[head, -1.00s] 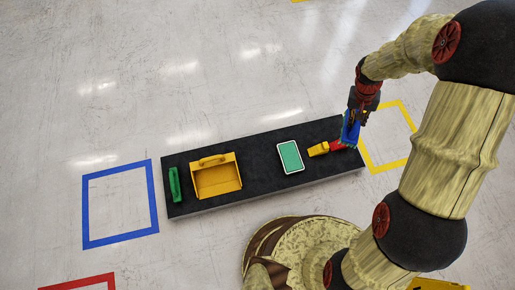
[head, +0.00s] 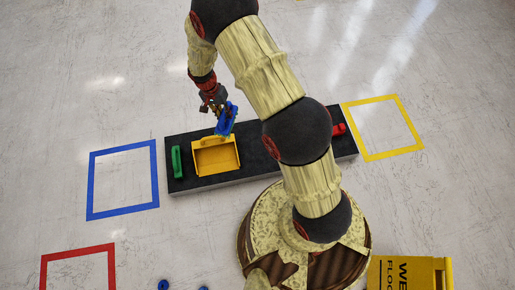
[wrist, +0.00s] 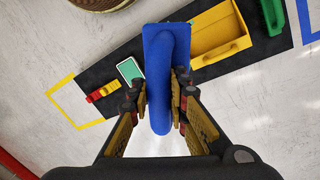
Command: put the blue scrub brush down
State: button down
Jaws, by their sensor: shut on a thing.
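The blue scrub brush (wrist: 157,75) is between the fingers of my gripper (wrist: 158,100) in the wrist view. My gripper is shut on its handle and holds it up above the black conveyor. In the head view the brush (head: 227,119) hangs from my gripper (head: 217,108), in front of the yellow dustpan's back edge as seen. The black conveyor (head: 258,168) runs across the middle of the head view, partly hidden by my arm.
On the conveyor are a green item (head: 177,162), a yellow dustpan (head: 216,157) and a red item (head: 339,129); a green-and-white case (wrist: 130,69) shows in the wrist view. Blue (head: 90,187), yellow (head: 376,159) and red (head: 78,256) floor squares look empty. A yellow wet-floor sign (head: 412,277) stands lower right.

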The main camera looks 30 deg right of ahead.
jog(key=w+d+f+m+y+p, duration=0.2)
jog(key=f+m, duration=0.8)
jog(key=w+d+f+m+y+p, duration=0.1)
jog(key=d+f+m+p, duration=0.1)
jog(key=f+m, duration=0.8)
jog(key=s+d+f+m+t+p, duration=0.2)
jog(key=s+d+f+m, duration=0.3)
jog(key=s+f+m, duration=0.4)
jog(key=s+d+f+m+t+p, duration=0.1)
jog(key=s+d+f+m+t, duration=0.1)
jog(key=s+d+f+m, duration=0.45)
jog(key=shift+w+d+f+m+b, duration=0.65)
jog(key=shift+w+f+b, duration=1.6)
jog(key=shift+w, duration=0.25)
jog(key=shift+w+d+f+m+b, duration=0.7)
jog(key=shift+w+f+b, duration=1.4)
jog(key=shift+w+f, duration=0.35)
jog(key=shift+w+d+f+m+b, duration=0.65)
jog(key=shift+w+f+b, duration=1.55)
jog(key=shift+w, duration=0.35)
jog(key=shift+f, duration=0.15)
jog(key=c, duration=1.7)
grip_release()
jog(key=shift+s, duration=0.1)
